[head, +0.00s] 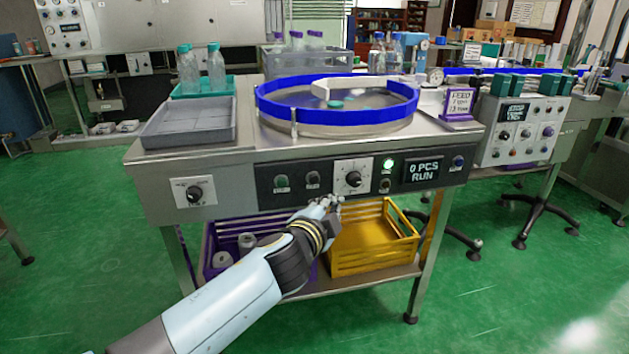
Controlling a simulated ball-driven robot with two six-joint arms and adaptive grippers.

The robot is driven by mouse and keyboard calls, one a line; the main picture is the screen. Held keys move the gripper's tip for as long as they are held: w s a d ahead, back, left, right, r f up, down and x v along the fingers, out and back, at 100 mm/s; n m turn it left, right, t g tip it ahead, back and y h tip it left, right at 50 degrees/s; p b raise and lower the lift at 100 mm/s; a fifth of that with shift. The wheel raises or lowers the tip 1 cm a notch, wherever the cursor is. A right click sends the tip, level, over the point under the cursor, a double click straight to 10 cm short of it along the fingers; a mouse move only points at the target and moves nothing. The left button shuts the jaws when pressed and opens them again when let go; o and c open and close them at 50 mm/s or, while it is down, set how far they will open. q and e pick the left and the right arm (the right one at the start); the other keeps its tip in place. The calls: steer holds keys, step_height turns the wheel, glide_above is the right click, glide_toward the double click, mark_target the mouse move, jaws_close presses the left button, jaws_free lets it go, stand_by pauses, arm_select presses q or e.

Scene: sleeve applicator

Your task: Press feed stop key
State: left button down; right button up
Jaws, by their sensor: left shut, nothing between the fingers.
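The black control panel (330,188) runs along the front of the steel feeder table. It carries two dark round keys on the left, the left key (281,183) and the right key (313,179), with labels too small to read. I cannot tell which is the feed stop key. The display (423,171) reads "0 PCS RUN". My left gripper (334,199) is shut and empty, just below the dial. My right gripper is out of view.
A blue-rimmed turntable (412,104) and a grey tray (165,140) sit on the table. A yellow crate (375,262) and a purple crate (210,238) are on the shelf below.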

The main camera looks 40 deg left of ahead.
arm_select(q)
steer(key=shift+w+a, duration=1.35)
steer(key=shift+a, duration=0.25)
steer(key=shift+w+a, duration=1.3)
steer(key=shift+a, duration=0.35)
steer(key=shift+w+a, duration=0.2)
steer(key=shift+w, duration=0.05)
steer(key=shift+w+a+b, duration=0.25)
steer(key=shift+a+b, duration=0.05)
steer(key=shift+a, duration=0.05)
steer(key=shift+s+d, duration=0.1)
steer(key=shift+d, duration=0.05)
steer(key=shift+s+d, duration=0.45)
steer(key=shift+d, duration=0.05)
steer(key=s+d, duration=0.1)
steer(key=d, duration=0.1)
steer(key=s+d, duration=0.2)
steer(key=shift+s, duration=0.1)
